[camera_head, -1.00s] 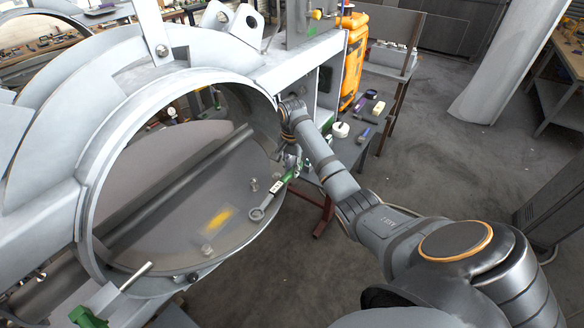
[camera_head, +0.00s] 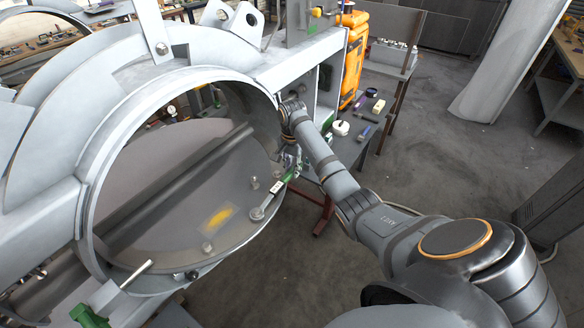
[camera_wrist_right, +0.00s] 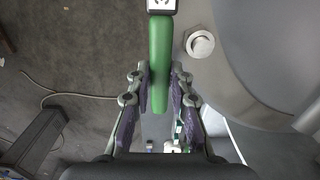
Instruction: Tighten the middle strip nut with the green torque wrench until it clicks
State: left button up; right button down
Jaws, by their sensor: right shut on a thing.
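The green torque wrench (camera_head: 281,187) slants down-left from my right gripper (camera_head: 291,160) across the edge of the grey damper disc (camera_head: 170,190). Its round metal head (camera_head: 258,213) is at the middle strip nut's place, between two visible nuts, an upper one (camera_head: 254,183) and a lower one (camera_head: 207,247). The head hides what is under it, and I cannot tell how fully it sits there. In the right wrist view my right gripper (camera_wrist_right: 155,100) is shut on the green handle (camera_wrist_right: 160,60). A nut (camera_wrist_right: 200,44) shows right of the handle. My left gripper is out of view.
The raised ring rim (camera_head: 85,215) surrounds the disc. A yellow mark (camera_head: 219,217) lies on the disc. A side table (camera_head: 352,152) with small items and an orange case (camera_head: 353,60) stand beyond my right arm. Open floor lies to the right.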

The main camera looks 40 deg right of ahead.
jog(key=shift+f, duration=0.35)
jog(key=s+m, duration=0.1)
jog(key=s, duration=0.1)
jog(key=s+d+m, duration=0.1)
jog(key=s+m, duration=0.1)
jog(key=s, duration=0.1)
jog(key=shift+s+d, duration=0.1)
jog(key=shift+s, duration=0.2)
jog(key=shift+s+a+m, duration=0.15)
jog(key=shift+s+m, duration=0.8)
jog(key=shift+s, duration=0.45)
jog(key=shift+s+a+m, duration=0.1)
jog(key=shift+s+m, duration=0.85)
jog(key=shift+s, duration=0.45)
